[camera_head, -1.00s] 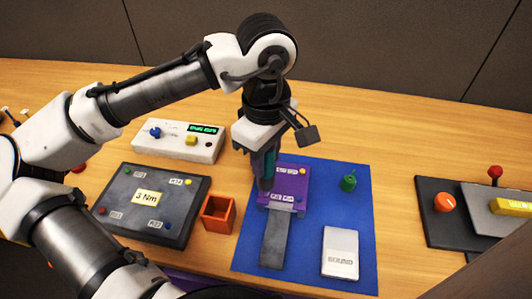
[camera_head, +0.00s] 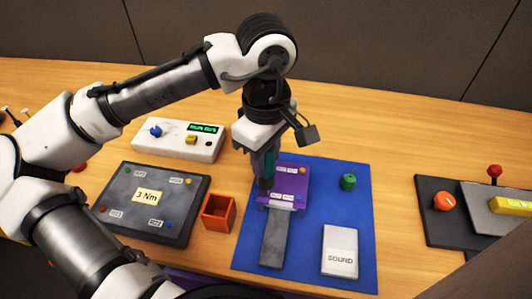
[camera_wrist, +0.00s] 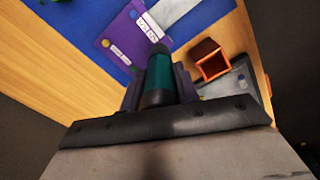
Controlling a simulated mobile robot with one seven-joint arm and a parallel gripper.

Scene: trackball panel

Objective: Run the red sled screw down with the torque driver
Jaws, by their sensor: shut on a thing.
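My gripper (camera_head: 264,180) is shut on the torque driver, whose teal body (camera_wrist: 160,76) points away from the wrist between the fingers. The driver also shows as a teal strip in the head view (camera_head: 270,163). Its tip is at the left edge of the purple sled plate (camera_head: 290,178), which lies on the blue mat (camera_head: 305,250). The sled plate also shows in the wrist view (camera_wrist: 118,46). I cannot see the red sled screw; the driver and gripper cover that side of the plate. Contact at the tip cannot be told.
An orange open box (camera_head: 218,213) stands just left of the mat. A dark 3 Nm tray (camera_head: 180,207) and a white control box (camera_head: 165,140) lie further left. A green knob-like piece (camera_head: 348,182) and a white SOUND card (camera_head: 340,250) are on the mat's right.

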